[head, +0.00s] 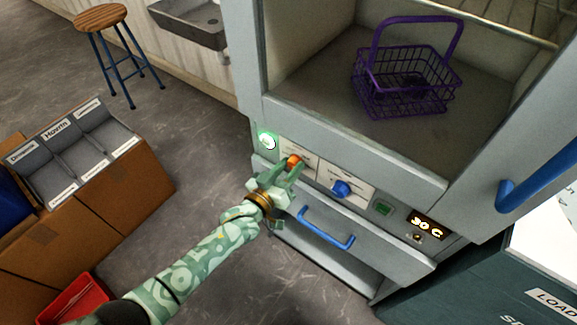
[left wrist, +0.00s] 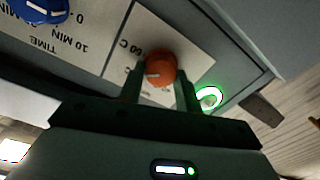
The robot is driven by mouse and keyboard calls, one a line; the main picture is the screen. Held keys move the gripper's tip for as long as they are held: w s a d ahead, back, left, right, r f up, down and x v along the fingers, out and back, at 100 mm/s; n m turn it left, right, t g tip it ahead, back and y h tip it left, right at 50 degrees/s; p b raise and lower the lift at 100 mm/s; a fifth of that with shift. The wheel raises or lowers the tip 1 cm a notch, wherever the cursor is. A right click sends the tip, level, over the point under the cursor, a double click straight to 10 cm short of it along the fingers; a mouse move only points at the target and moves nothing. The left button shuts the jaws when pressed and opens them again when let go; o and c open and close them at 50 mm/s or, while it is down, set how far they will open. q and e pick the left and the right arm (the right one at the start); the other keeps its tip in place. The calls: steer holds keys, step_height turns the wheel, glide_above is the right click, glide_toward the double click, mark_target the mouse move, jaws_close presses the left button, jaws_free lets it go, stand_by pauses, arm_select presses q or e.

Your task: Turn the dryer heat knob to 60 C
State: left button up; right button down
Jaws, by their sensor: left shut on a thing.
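The orange heat knob (head: 293,161) is on the dryer's front panel, left of the blue knob. In the left wrist view the orange knob (left wrist: 160,67) sits between my fingers, with a pale mark on its face and a "60 C" label beside it. My left gripper (head: 292,172) is shut on this knob. The dryer's display (head: 426,224) reads 30 C. The knob's exact pointing direction is hard to tell. My right gripper is in neither view.
The blue time knob (head: 341,189) is right of the orange one. A lit green ring (head: 267,141) is to its left. A blue drawer handle (head: 326,228) is just below. A purple basket (head: 408,82) stands inside the open dryer. A sectioned bin (head: 85,185) stands at left.

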arm_select(q)
steer(key=m, duration=0.3)
steer(key=shift+s+f+m, duration=0.1)
steer(key=shift+f+m, duration=0.1)
steer(key=shift+m, duration=0.1)
steer(key=shift+d+m, duration=0.1)
steer(key=shift+m, duration=1.6)
steer(key=o, duration=0.9)
steer(key=shift+c, duration=0.2)
steer(key=shift+o, duration=0.7)
steer(key=shift+r, duration=0.1)
